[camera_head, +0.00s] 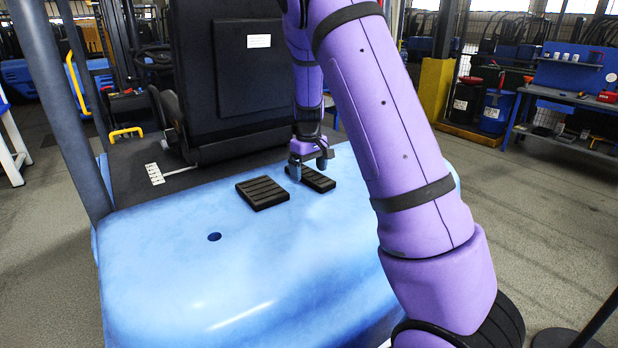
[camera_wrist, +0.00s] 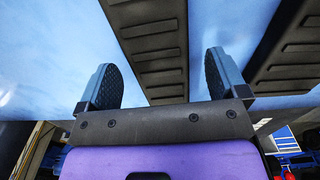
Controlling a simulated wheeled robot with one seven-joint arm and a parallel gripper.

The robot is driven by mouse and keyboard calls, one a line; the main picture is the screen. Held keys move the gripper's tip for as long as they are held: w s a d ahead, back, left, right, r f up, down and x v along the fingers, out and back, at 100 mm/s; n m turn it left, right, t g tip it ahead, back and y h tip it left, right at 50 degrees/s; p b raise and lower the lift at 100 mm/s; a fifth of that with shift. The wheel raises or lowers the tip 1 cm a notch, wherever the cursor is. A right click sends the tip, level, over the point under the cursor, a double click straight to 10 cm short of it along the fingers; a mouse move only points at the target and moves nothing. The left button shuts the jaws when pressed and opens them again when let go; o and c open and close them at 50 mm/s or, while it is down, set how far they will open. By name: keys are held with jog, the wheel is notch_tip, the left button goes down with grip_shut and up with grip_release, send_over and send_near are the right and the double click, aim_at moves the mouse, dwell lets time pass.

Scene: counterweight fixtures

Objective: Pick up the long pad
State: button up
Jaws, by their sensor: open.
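Two black ribbed pads lie on the blue curved top of the machine. In the head view, one pad (camera_head: 263,193) lies left of my gripper and looks broader. The other pad (camera_head: 319,181) lies right under my gripper (camera_head: 308,167), which hides part of it. I cannot tell for sure which is the long one. In the wrist view, my gripper (camera_wrist: 158,62) is open, with one finger on each side of a ribbed pad (camera_wrist: 148,40). I see no finger touching it. The second pad (camera_wrist: 288,45) shows past the right finger, cut off by the frame edge.
The blue top (camera_head: 240,270) is clear in front of the pads, apart from a small round hole (camera_head: 214,237). A black seat (camera_head: 235,75) stands close behind the pads. A workbench (camera_head: 570,100) and drums (camera_head: 495,112) stand at the far right.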

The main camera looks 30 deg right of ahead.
jog(key=shift+f, duration=0.5)
jog(key=c, duration=1.1)
